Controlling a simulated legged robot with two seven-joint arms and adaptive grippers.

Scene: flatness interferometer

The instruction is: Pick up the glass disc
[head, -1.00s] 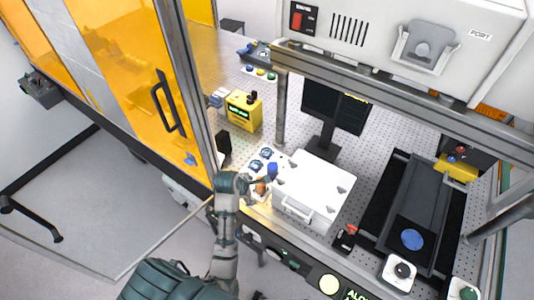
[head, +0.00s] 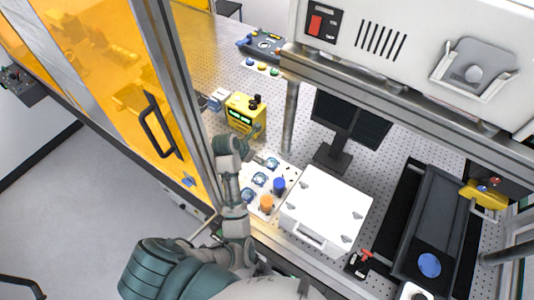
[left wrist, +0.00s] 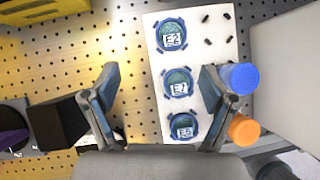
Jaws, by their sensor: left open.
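Three round, clear-bluish discs with printed labels lie in a row on a white board (left wrist: 215,50). In the left wrist view they are the top disc (left wrist: 171,35), the middle disc (left wrist: 178,82) and the lower disc (left wrist: 184,126). In the head view they show as the far disc (head: 271,163), the middle disc (head: 260,179) and the near disc (head: 247,195). A flat blue disc (head: 429,265) lies on the dark stage at right. My left gripper (left wrist: 160,80) is open and empty above the board's left side. Its right finger is beside the middle disc in that view. My right gripper is out of view.
A blue-capped (head: 279,185) and an orange-capped item (head: 266,202) stand beside the discs. A white case (head: 325,208) stands to their right, a yellow box (head: 245,112) behind. A metal post (head: 291,115) rises close behind the board.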

